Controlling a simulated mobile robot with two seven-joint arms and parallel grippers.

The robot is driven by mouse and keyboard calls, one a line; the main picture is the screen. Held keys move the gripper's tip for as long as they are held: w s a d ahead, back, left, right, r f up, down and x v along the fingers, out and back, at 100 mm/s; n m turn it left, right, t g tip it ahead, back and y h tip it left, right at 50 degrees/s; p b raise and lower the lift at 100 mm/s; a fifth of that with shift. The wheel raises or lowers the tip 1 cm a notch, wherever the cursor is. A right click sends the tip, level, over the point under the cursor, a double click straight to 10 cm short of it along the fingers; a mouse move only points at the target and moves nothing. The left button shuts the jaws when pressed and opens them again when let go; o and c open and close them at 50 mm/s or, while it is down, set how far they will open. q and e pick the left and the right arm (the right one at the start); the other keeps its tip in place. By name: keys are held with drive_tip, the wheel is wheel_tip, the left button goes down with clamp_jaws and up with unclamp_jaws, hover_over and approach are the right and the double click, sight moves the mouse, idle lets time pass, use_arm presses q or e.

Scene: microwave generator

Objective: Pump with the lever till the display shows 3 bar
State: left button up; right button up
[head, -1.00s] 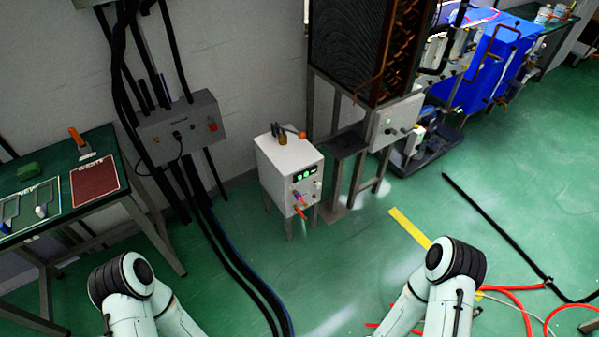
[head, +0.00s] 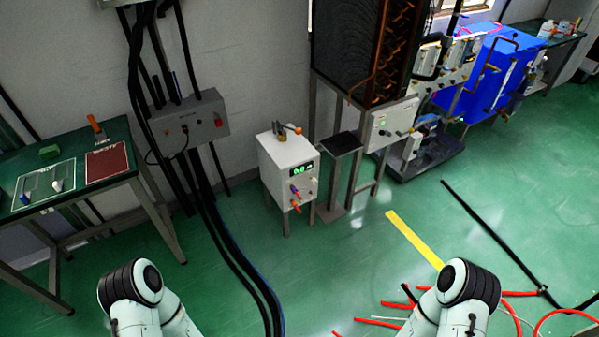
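A white box-shaped unit (head: 287,166) on legs stands by the wall near the middle of the head view. A lever with an orange knob (head: 297,130) sits on its top beside a brass fitting (head: 280,136). The front has a small dark display (head: 301,170) with green digits, too small to read surely. My two arms show at the bottom edge, well in front of the unit. Both grippers are out of view.
A green table (head: 122,134) with mats and an orange-handled tool stands at the left. A grey wall box (head: 187,124) has black cables running to the floor. A dark stool-like stand (head: 342,144) is right of the unit. Red hoses (head: 520,294) lie at the lower right.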

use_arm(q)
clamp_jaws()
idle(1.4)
